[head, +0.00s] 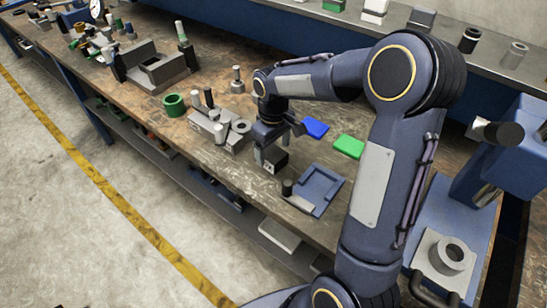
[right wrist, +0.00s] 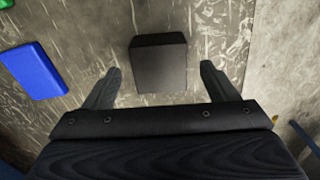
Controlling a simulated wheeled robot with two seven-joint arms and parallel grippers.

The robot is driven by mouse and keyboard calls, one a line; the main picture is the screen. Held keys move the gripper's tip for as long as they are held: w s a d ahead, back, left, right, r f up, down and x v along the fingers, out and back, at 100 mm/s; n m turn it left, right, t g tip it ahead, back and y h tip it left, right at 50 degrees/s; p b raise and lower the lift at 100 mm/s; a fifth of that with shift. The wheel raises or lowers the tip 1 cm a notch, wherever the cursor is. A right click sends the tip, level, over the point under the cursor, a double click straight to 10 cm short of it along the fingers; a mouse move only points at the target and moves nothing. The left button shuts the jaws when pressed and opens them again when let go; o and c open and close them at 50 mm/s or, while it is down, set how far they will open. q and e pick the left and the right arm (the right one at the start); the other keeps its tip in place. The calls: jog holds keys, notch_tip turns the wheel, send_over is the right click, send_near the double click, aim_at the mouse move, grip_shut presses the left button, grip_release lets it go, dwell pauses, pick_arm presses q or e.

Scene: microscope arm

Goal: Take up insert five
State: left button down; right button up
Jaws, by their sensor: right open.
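A small dark block (head: 275,158) stands on the bench below my right gripper (head: 276,136). It has a paler front face with small marks that are too small to read, so I cannot confirm that it is insert five. In the right wrist view the same dark block (right wrist: 160,65) lies centred between the two fingertips of my right gripper (right wrist: 158,72). The fingers are spread wide, with a gap on both sides of the block. My left gripper is not in view.
A blue plate (head: 316,128) and a green plate (head: 349,146) lie behind the block. A blue-grey recessed tray (head: 319,188) lies to its right. A grey fixture with posts (head: 216,130) stands close on its left. The bench's front edge is near.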

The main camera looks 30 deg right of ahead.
jog(key=shift+f, duration=0.4)
jog(key=shift+c, duration=0.3)
jog(key=c, duration=1.7)
jog(key=shift+r, duration=0.15)
